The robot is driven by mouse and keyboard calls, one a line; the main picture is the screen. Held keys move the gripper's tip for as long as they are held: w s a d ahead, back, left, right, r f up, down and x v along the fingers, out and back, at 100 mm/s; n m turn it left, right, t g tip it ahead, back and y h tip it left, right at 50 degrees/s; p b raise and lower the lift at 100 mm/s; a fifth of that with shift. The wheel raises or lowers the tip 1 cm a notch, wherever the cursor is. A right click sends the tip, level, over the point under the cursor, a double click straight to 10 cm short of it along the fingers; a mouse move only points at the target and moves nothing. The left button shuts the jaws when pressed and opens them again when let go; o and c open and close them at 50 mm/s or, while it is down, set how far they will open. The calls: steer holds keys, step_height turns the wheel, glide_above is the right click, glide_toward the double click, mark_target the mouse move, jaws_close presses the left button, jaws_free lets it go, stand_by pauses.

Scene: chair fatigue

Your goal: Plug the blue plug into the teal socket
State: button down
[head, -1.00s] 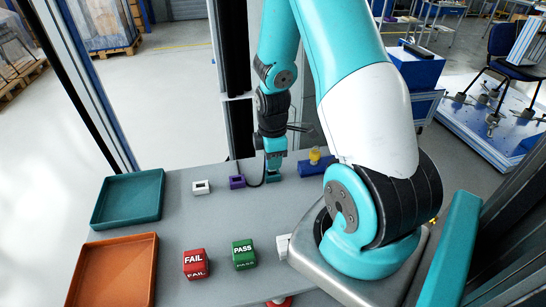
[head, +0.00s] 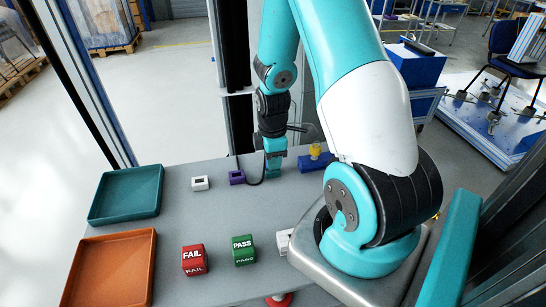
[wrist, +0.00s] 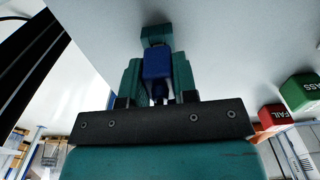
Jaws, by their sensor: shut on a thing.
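The blue plug (wrist: 157,66) is held between the teal fingers of my gripper (wrist: 158,78) in the wrist view. The teal socket (wrist: 156,32) shows just beyond the plug's front end, in line with it. The plug's front seems to meet the socket, but I cannot tell whether it is seated. In the head view my gripper (head: 273,168) points down at the back of the grey table. There the plug is hidden, and the socket cannot be told apart from the teal fingers.
A purple block (head: 237,177) and a white block (head: 200,183) stand left of my gripper; a dark cable runs near the purple one. A blue holder with a yellow piece (head: 316,151) is right.

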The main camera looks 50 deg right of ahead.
steer(key=shift+f, duration=0.4)
steer(key=c, duration=0.8)
jaws_free()
step_height(320, 180, up, 18)
steer(key=shift+f, duration=0.25)
steer(key=a+r+m+t+y, duration=0.15)
steer(key=a+r, duration=0.25)
steer(key=a, duration=1.1)
steer(key=s+a+r+m+g+y, duration=0.1)
steer(key=s+a+r, duration=0.3)
steer(key=s+a, duration=0.8)
steer(key=a+m+y, duration=0.1)
steer(key=a, duration=0.1)
steer(key=shift+s+a+y, duration=0.15)
steer(key=shift+a+y, duration=0.2)
steer(key=shift+a, duration=0.05)
